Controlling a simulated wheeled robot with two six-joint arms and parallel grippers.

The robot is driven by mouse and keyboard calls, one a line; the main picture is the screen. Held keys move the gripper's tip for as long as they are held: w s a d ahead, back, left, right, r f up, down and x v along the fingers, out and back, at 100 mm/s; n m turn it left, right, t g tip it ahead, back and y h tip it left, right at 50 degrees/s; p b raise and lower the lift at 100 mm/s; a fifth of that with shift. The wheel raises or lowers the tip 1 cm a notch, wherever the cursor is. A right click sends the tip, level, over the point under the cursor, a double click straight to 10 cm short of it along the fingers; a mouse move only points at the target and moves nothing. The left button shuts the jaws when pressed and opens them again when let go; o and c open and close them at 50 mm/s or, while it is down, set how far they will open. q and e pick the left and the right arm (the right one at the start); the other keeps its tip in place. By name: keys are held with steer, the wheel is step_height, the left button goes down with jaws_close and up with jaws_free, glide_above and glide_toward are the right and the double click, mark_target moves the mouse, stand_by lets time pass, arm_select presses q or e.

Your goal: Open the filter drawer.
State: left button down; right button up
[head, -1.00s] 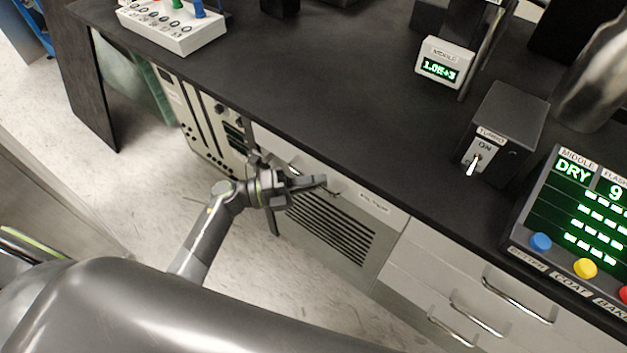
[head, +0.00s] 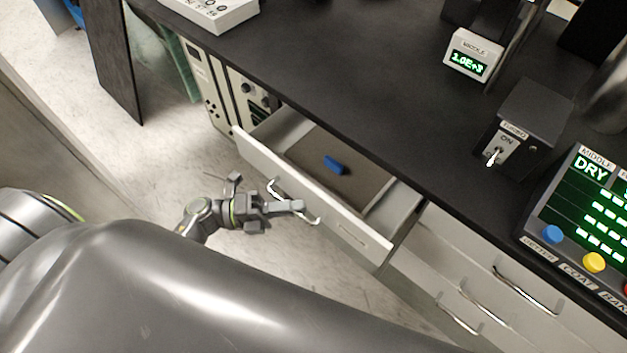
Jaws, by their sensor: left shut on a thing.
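The filter drawer (head: 300,194) is pulled well out from under the black bench in the head view. Its white front has a curved metal handle (head: 311,219) and a label plate too blurred to read. A small blue object (head: 335,165) lies on the drawer's brown-grey floor. My left gripper (head: 285,206) is at the drawer front and is shut on the handle. The gripper covers the middle of the handle. My right gripper is not in view.
The black bench top (head: 385,95) overhangs the drawer. Closed drawers with metal handles (head: 527,290) are to the right. A panel with coloured buttons (head: 590,215) and a switch box (head: 525,120) stand on the bench. Open floor (head: 150,165) lies to the left.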

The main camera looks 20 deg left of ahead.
arm_select(q)
steer(key=s+a, duration=0.4)
steer(key=s, duration=0.7)
steer(key=shift+s, duration=0.15)
steer(key=c, duration=1.5)
jaws_free()
steer(key=shift+a, duration=0.1)
